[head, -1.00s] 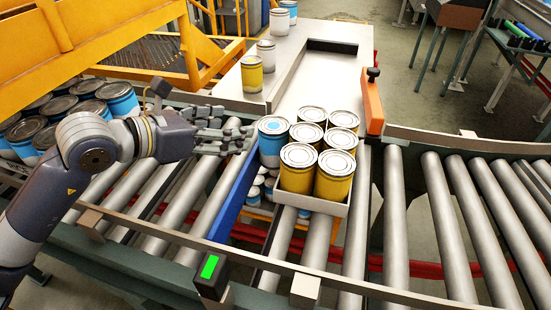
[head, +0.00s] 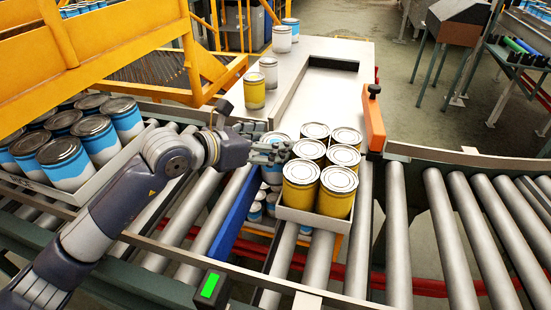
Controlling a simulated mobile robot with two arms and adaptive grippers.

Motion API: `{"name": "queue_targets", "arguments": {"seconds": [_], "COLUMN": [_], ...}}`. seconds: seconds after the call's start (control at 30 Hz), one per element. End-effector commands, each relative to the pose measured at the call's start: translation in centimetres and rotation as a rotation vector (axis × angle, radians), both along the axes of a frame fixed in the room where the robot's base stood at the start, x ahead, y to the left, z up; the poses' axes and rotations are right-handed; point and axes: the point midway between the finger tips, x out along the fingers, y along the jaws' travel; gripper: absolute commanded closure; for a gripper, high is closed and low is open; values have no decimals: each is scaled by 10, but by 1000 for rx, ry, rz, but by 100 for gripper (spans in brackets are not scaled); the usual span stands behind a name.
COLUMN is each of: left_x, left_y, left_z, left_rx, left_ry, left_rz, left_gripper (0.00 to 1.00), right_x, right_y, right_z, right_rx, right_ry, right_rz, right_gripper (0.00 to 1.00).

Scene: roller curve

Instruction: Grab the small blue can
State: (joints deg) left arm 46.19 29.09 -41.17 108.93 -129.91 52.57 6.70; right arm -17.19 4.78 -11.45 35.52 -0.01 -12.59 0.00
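The small blue can (head: 271,173) stands at the left back corner of a tray (head: 312,219) of yellow cans (head: 334,191). In the head view its lid shows between the fingers of my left gripper (head: 262,140), and the front finger hides part of its side. The gripper looks open, with one finger behind and left of the can and one in front. I cannot tell whether they touch it. My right gripper is not in view.
A blue guide bar (head: 233,212) runs left of the tray. An orange stop (head: 374,120) stands behind it on the right. A crate of larger blue-and-white cans (head: 66,163) is at the left. Rollers (head: 440,235) on the right are bare.

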Motion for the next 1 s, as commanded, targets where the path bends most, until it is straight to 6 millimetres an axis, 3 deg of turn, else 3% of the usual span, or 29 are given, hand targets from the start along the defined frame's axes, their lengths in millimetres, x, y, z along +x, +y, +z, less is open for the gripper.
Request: {"name": "queue_targets", "arguments": {"seconds": [0.17,0.27,0.4,0.43,0.77,1.0], "left_x": [0,0,0,0,0,0], "left_y": [0,0,0,0,1,0], "left_z": [-5,-5,-6,-7,-3,29], "left_rx": [6,8,9,10,12,8], "left_ry": [7,8,9,10,11,5], "left_rz": [0,0,0,0,1,1], "left_gripper": [31,49,81,83,83,83], "right_x": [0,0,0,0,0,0], "right_y": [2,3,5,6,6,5], "right_z": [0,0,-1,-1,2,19], "right_rx": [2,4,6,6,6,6], "right_ry": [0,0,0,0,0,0], "right_rz": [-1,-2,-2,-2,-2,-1], "right_gripper": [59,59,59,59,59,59]}}
